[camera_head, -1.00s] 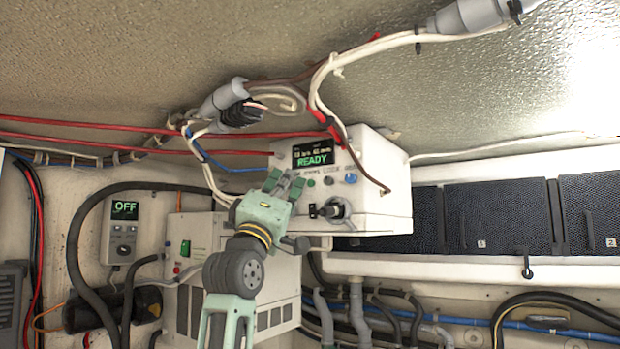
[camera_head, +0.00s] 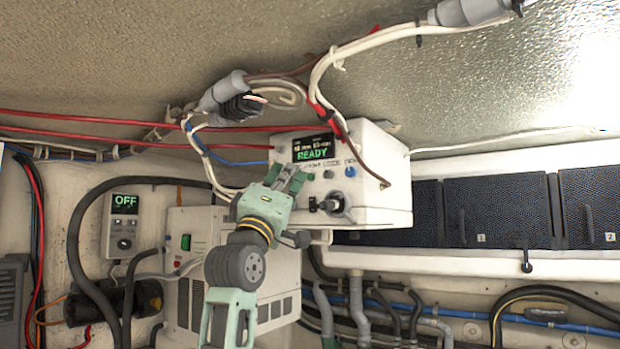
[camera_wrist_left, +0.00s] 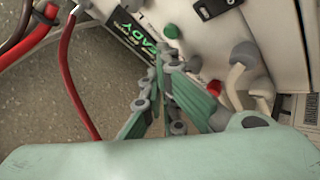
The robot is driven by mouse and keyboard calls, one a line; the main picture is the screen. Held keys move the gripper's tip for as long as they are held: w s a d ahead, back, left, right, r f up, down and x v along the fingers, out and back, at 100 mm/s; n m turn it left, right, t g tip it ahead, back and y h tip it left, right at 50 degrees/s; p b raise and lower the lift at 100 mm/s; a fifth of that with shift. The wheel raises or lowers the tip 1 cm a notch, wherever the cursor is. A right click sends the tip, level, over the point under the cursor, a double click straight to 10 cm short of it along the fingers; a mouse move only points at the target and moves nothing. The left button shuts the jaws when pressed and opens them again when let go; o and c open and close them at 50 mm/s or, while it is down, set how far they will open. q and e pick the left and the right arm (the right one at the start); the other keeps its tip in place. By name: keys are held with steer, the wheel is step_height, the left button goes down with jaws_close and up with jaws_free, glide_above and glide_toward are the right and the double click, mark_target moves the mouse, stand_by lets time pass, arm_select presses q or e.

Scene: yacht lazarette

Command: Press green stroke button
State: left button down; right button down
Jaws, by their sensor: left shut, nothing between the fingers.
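The white control box (camera_head: 378,175) hangs under the ceiling with a lit display (camera_head: 314,148) reading READY. In the left wrist view, a round green button (camera_wrist_left: 172,31) stands out from the panel beside the display, and a red button (camera_wrist_left: 214,87) sits lower. My left gripper (camera_head: 291,178) is shut and empty, just in front of the panel's left part. In the wrist view, the fingertips (camera_wrist_left: 167,64) are near the green button with a visible gap in the picture; contact cannot be judged. In the head view the fingers largely cover the button area. My right gripper is out of view.
A blue knob (camera_head: 350,172) and a black-and-grey connector (camera_head: 330,204) are on the same panel. Red cables (camera_head: 100,120) and a brown cable run close around the box. A white cabinet (camera_head: 188,290) stands below. A small OFF controller (camera_head: 123,222) is at left.

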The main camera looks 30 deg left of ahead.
arm_select(q)
steer(key=shift+w, duration=0.1)
stand_by(0.4)
steer(key=shift+w+p, duration=0.3)
steer(key=shift+w, duration=0.05)
steer(key=shift+w+p, duration=0.35)
stand_by(0.6)
steer(key=shift+s, duration=0.15)
steer(key=shift+s+b, duration=0.45)
steer(key=shift+s, duration=0.15)
